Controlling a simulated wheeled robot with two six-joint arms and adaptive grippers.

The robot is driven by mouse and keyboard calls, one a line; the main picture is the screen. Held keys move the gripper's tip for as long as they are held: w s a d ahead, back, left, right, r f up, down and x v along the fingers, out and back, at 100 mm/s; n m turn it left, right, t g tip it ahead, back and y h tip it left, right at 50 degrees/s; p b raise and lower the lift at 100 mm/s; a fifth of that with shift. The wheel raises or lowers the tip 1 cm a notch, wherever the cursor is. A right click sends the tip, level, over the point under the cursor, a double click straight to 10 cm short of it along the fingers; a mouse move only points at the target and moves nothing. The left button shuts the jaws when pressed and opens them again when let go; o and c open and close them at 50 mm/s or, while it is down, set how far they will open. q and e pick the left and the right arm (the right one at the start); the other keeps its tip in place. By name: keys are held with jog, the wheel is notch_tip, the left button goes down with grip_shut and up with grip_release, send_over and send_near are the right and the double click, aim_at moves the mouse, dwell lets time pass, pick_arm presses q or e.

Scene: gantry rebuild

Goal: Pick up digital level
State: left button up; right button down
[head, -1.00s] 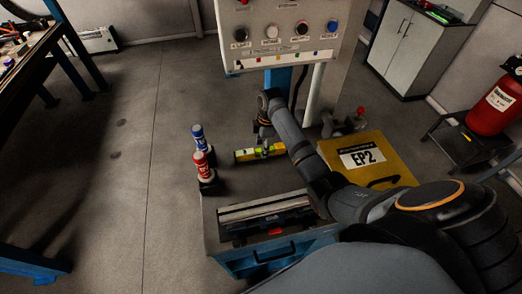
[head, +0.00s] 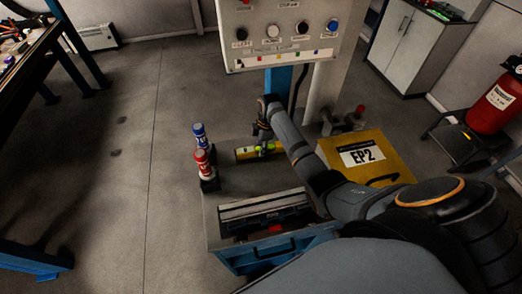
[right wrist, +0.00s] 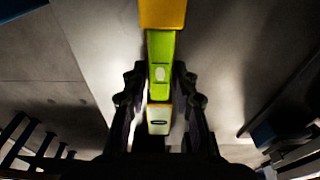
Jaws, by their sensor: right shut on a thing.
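The digital level (head: 245,154), a yellow bar with a green middle part, is on or just above the grey top of the cart, in front of the control panel. My right gripper (head: 263,147) comes down over its middle and is shut on it. In the right wrist view the level (right wrist: 161,68) runs lengthwise between the two fingers (right wrist: 160,105), showing yellow, green and whitish parts. I cannot tell whether it touches the surface beneath. My left gripper is not in view.
A blue-capped bottle (head: 199,137) and a red bottle (head: 203,162) stand left of the level. A yellow EP2 case (head: 383,150) lies to the right. A dark tool tray (head: 265,215) is at the cart's front. The control panel (head: 277,28) rises behind.

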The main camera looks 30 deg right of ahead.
jog(key=shift+r, duration=0.1)
jog(key=shift+w+r+b, duration=0.1)
jog(key=shift+r+b, duration=0.45)
jog(key=shift+r, duration=0.05)
jog(key=shift+r+b, duration=0.5)
jog(key=shift+r, duration=0.15)
jog(key=s+a+r+p, duration=0.3)
jog(key=s+r+p, duration=0.4)
jog(key=s+r, duration=0.3)
jog(key=s, duration=0.3)
jog(key=shift+s+a+r, duration=0.2)
jog(key=shift+s+a, duration=0.1)
jog(key=shift+a, duration=0.1)
